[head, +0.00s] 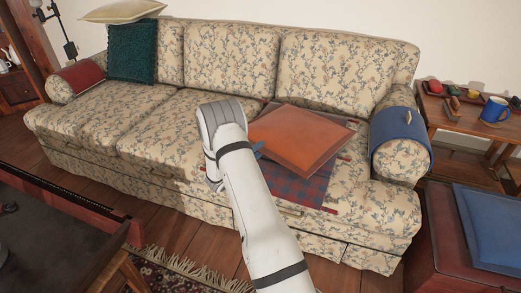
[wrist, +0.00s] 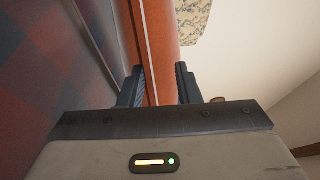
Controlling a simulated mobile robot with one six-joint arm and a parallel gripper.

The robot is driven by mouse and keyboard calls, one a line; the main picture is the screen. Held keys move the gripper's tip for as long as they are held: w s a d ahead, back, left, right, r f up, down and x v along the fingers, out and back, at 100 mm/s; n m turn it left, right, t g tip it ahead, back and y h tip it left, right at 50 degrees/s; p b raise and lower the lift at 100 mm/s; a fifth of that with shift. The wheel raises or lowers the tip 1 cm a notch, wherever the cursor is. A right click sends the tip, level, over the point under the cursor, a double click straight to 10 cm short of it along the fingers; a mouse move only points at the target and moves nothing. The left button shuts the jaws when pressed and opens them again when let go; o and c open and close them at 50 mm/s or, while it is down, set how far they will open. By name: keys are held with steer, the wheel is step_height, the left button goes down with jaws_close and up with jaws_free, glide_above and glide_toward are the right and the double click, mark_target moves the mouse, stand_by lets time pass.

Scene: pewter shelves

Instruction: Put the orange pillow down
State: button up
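The orange pillow (head: 300,140) is a flat square cushion over the right seat of the floral sofa (head: 85,110), above a red and blue plaid blanket (head: 300,187). I cannot tell whether its underside touches the blanket. My gripper (wrist: 160,85) is shut on one edge of the orange pillow (wrist: 158,45), with a dark finger on each side. In the head view my white arm hides most of the gripper at the pillow's left corner. The plaid also shows at the left of the wrist view (wrist: 45,70).
A teal pillow (head: 132,52) and a cream pillow (head: 122,11) are at the sofa's left end. A blue cloth (head: 399,140) covers the right armrest. A side table at right holds a blue mug (head: 494,110). The left and middle seats are clear.

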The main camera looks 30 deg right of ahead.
steer(key=p+v, duration=0.3)
steer(key=v, duration=0.8)
steer(key=shift+a+r, duration=0.15)
steer(key=shift+a, duration=0.1)
steer(key=shift+s+a+r, duration=0.15)
steer(key=shift+s+r, duration=0.05)
steer(key=s+r+m+g+y, duration=0.6)
steer(key=s+r+m+g, duration=0.3)
steer(key=s+r+m, duration=0.85)
steer(key=s+a+r+m+t+y, duration=0.1)
steer(key=s+a+m+y, duration=0.4)
steer(key=m, duration=0.6)
steer(key=s+a+r+m+t+y, duration=0.2)
steer(key=s+a+m+y, duration=0.4)
steer(key=m, duration=0.5)
steer(key=s+a+t, duration=0.1)
steer(key=s+a, duration=0.1)
steer(key=a, duration=0.1)
steer(key=shift+a+r+t, duration=0.2)
steer(key=shift+r+t, duration=0.05)
steer(key=shift+t, duration=0.05)
